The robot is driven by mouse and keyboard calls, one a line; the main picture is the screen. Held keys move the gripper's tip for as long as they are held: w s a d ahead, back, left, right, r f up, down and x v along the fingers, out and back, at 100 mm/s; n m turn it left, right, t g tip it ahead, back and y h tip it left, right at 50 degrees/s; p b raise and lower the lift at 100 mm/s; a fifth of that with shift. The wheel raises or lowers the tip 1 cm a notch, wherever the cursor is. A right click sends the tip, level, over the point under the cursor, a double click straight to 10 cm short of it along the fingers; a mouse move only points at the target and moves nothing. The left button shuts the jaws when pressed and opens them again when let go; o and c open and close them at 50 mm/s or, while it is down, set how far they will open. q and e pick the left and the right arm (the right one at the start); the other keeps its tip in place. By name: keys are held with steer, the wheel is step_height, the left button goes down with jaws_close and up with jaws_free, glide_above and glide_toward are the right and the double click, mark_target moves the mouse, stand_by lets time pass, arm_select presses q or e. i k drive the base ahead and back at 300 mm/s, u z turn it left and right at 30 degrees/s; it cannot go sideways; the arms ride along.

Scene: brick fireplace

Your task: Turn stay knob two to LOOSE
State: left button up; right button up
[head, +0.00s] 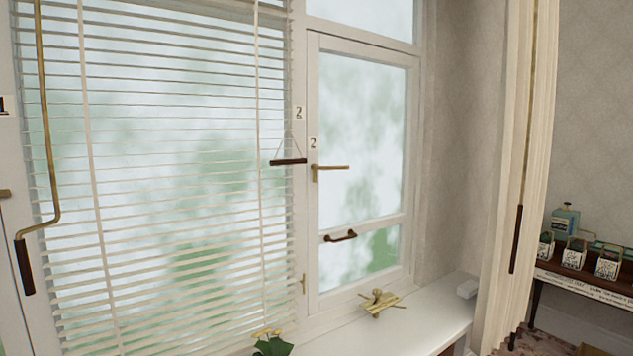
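The window labelled 2 (313,143) is on the right, and its white casement looks shut. A brass fitting with a rounded knob on top (378,293) sits at the sill below this window. It looks like the stay knob, but its LOOSE marking or setting is too small to read. A brass handle (330,168) points right on the casement's left stile. A dark-gripped pull handle (340,236) is on the lower rail. Neither of my grippers is in view.
White slatted blinds (170,180) cover the left window, with a cranked brass rod (45,130) in front. A dark wooden bar (288,162) hangs on cord. A green plant (273,345) stands low in front. Pale curtain (510,150) and a side table with tins (575,275) are right.

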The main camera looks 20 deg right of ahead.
mark_target(377, 291)
steer(key=u, duration=0.1)
steer(key=k, duration=1.95)
steer(key=z, duration=0.4)
steer(key=i, duration=0.5)
steer(key=z, duration=1.2)
steer(key=i, duration=0.8)
steer(key=z, duration=0.5)
steer(key=i, duration=1)
steer(key=u, duration=0.7)
steer(key=i, duration=0.95)
steer(key=u, duration=0.7)
